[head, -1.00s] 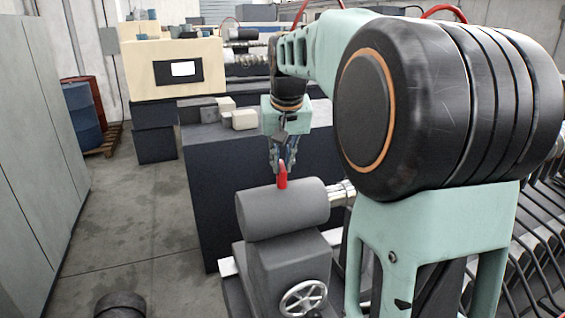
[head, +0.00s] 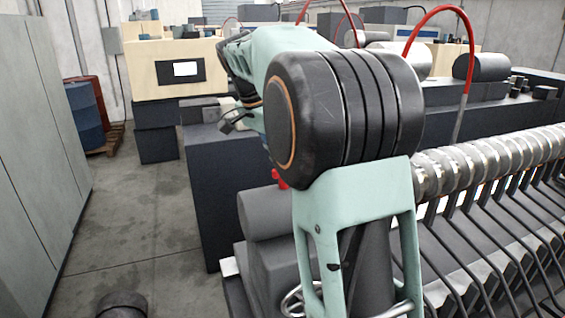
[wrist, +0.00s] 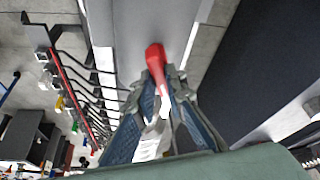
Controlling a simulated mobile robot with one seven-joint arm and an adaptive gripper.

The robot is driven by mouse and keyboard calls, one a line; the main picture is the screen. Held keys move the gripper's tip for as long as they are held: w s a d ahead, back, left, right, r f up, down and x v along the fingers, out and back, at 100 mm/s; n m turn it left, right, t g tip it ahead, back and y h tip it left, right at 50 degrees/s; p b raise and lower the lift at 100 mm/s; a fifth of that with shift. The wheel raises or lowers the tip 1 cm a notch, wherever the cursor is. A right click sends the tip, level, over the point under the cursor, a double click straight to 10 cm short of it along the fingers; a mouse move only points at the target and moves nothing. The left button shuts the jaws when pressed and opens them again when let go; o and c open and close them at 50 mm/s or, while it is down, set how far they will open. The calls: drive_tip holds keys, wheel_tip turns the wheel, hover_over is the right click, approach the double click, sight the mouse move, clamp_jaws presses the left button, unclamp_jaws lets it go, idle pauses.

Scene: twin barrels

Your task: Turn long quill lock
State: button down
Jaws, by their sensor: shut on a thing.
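The long quill lock is a red lever on top of the grey tailstock cylinder (head: 262,215). In the head view a small part of the red lever (head: 279,181) shows beside my large arm joint, which covers much of the cylinder. My gripper is hidden behind my arm there. In the wrist view my gripper (wrist: 164,90) is shut on the red lever (wrist: 156,58), with blue-grey fingers on both sides of it. The lever's red end sticks out past the fingertips, over the grey surface.
A handwheel (head: 292,302) below the cylinder is partly hidden by my arm. A row of metal discs with black bars (head: 470,165) runs along the right. A dark machine block (head: 215,190) stands behind the cylinder.

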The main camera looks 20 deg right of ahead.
drive_tip(key=shift+w+m+g, duration=0.15)
drive_tip(key=shift+m+g, duration=0.75)
drive_tip(key=shift+m, duration=1.3)
drive_tip(key=c, duration=2)
unclamp_jaws()
drive_tip(key=shift+o, duration=0.2)
drive_tip(key=v, duration=1.2)
drive_tip(key=shift+a, duration=0.2)
